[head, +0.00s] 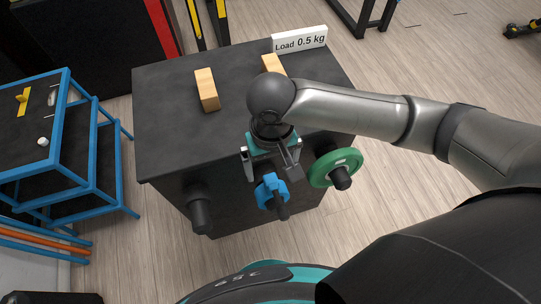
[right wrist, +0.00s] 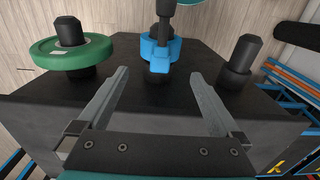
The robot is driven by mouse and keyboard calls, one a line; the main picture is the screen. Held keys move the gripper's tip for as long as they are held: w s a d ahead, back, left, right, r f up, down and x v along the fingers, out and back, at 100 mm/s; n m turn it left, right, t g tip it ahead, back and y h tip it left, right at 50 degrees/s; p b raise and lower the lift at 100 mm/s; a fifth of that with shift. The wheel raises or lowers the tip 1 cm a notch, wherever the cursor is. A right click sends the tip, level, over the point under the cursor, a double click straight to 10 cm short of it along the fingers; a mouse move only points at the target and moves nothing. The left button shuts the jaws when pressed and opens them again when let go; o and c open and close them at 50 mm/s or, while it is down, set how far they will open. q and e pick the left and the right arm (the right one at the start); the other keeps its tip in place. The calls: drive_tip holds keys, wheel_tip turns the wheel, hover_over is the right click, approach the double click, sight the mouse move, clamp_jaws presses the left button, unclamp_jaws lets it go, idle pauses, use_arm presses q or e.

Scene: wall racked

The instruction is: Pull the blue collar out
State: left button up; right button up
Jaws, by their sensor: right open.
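The blue collar (head: 268,190) sits around the middle dark peg (head: 281,211) on the front face of the black box. It also shows in the right wrist view (right wrist: 160,60), with its lever part facing my gripper. My right gripper (head: 272,170) is open and empty, above the collar in the head view. In the right wrist view its fingertips (right wrist: 160,76) are spread wide to either side of the collar's line. The collar appears just beyond the tips; I see no contact. My left gripper is out of view.
A green weight plate (head: 322,166) hangs on the peg to the right; the left peg (head: 200,212) is bare. Wooden blocks (head: 207,90) and a "Load 0.5 kg" sign (head: 300,40) stand on the black box (head: 165,125). A blue-framed rack (head: 92,150) is at left.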

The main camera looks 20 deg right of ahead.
sight(272, 188)
wheel_tip(272, 188, down, 10)
drive_tip(key=b, duration=0.3)
drive_tip(key=shift+r, duration=0.25)
drive_tip(key=shift+f+b, duration=0.35)
drive_tip(key=shift+f, duration=0.25)
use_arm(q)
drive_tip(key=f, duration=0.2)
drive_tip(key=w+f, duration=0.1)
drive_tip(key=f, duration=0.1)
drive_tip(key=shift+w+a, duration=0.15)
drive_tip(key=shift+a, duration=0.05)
use_arm(e)
drive_tip(key=shift+c, duration=0.2)
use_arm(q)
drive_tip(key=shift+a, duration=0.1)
use_arm(e)
drive_tip(key=c, duration=1.4)
drive_tip(key=shift+o, duration=0.2)
use_arm(q)
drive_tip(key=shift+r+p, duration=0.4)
drive_tip(key=shift+p, duration=0.05)
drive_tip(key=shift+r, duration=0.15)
use_arm(e)
drive_tip(key=shift+s+f, duration=0.15)
drive_tip(key=shift+f, duration=0.05)
use_arm(q)
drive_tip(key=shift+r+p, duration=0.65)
drive_tip(key=shift+p, duration=0.2)
idle(0.6)
